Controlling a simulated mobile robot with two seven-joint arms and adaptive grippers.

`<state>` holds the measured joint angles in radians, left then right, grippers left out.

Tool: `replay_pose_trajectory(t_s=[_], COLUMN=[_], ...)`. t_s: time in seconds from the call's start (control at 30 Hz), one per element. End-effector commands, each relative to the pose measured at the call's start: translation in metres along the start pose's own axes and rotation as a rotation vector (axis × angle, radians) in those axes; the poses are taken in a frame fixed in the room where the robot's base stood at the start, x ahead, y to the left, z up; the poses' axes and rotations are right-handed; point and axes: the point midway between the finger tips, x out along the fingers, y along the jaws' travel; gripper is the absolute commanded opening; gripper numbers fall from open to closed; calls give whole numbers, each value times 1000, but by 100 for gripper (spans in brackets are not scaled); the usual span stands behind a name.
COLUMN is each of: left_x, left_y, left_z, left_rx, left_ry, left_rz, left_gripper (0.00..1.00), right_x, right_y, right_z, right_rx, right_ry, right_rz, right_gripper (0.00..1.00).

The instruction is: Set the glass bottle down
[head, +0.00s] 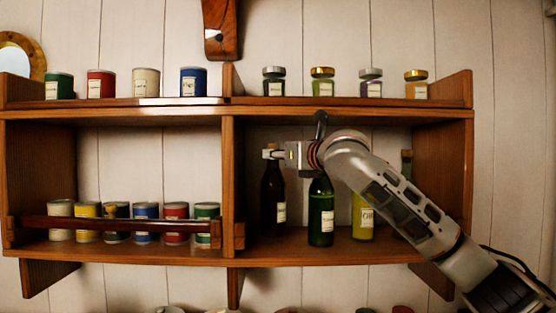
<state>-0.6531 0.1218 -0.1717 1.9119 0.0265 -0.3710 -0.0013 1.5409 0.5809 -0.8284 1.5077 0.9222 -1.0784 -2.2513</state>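A dark brown glass bottle (272,198) with a pale label is upright in the lower right compartment of the shelf (340,252). My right gripper (272,154) reaches in from the right, its fingers shut on the bottle's neck just below the top. The bottle's base is at or just above the shelf board; I cannot tell if it touches. A green glass bottle (320,222) stands close to its right, its top hidden behind my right wrist. My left gripper is not in view.
A yellow bottle (362,218) stands right of the green one; another bottle (407,163) is mostly hidden behind my arm. The wooden divider (228,180) is left of the brown bottle, with a small gap. Cans (146,212) fill the left compartment. Jars (322,88) line the top.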

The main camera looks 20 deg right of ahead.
Motion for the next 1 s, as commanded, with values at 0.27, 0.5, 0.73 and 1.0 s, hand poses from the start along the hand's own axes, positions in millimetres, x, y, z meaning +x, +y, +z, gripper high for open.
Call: replay_pose_trajectory(t_s=[0.27,0.5,0.73,1.0], left_x=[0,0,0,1], left_y=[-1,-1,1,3], left_z=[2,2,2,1], left_rx=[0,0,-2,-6], left_ry=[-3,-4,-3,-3], left_rz=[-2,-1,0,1], left_gripper=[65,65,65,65], right_x=[-2,-2,-1,-1], right_y=[0,0,-1,0], right_z=[-10,-11,-17,-16], right_rx=[0,0,0,0], right_ry=[-5,-4,2,2], right_rz=[0,0,-1,0], right_gripper=[0,0,43,43])
